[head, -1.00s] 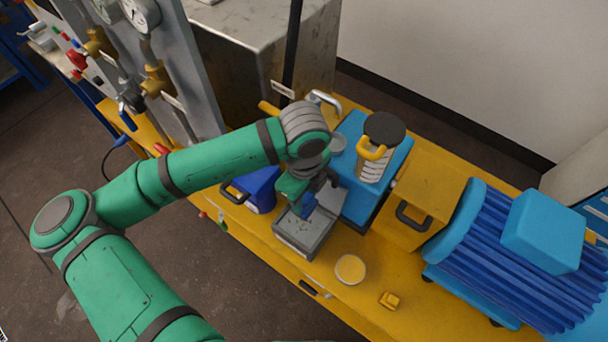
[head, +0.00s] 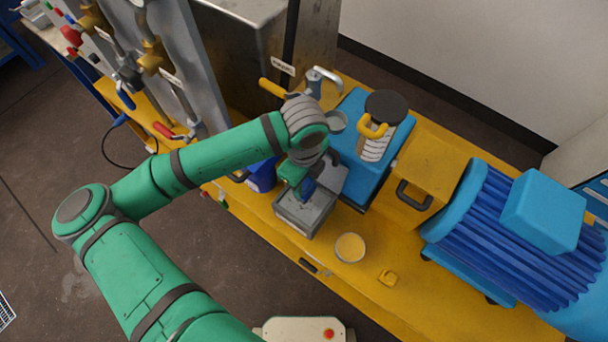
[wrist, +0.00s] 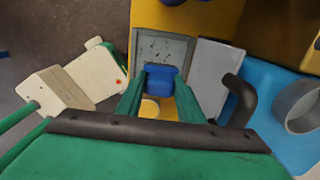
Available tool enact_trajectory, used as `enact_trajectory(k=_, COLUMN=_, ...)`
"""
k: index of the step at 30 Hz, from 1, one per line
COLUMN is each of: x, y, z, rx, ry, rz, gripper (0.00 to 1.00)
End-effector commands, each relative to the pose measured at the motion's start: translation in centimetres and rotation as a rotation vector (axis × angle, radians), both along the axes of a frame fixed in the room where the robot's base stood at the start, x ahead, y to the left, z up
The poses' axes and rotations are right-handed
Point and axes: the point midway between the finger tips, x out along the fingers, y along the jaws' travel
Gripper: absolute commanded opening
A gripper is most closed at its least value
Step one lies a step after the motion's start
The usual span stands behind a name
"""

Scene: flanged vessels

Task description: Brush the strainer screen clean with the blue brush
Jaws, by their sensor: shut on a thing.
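My gripper (head: 297,182) is shut on the blue brush (head: 307,188) and holds it over a grey box (head: 297,222). In the wrist view, the brush (wrist: 161,78) shows between the fingers (wrist: 160,96). It overlaps the lower part of the grey box (wrist: 125,50), whose inside is pale with dark specks. I cannot tell whether the brush touches it. A ribbed pale cylinder (head: 376,147) with a yellow handle and dark round top stands on the blue block. I cannot tell for certain which of these is the strainer screen.
A blue block (head: 385,180), a yellow box with a black handle (head: 425,182) and a blue ribbed motor (head: 510,235) stand behind and right. A blue container (head: 262,176) is left.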

Motion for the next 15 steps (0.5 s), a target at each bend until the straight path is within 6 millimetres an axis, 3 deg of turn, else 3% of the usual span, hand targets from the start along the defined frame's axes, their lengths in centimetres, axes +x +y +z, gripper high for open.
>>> enact_trajectory(k=15, x=0.0, y=0.1, z=-4.8, rx=0.0, ry=0.001, rz=0.003, gripper=0.16)
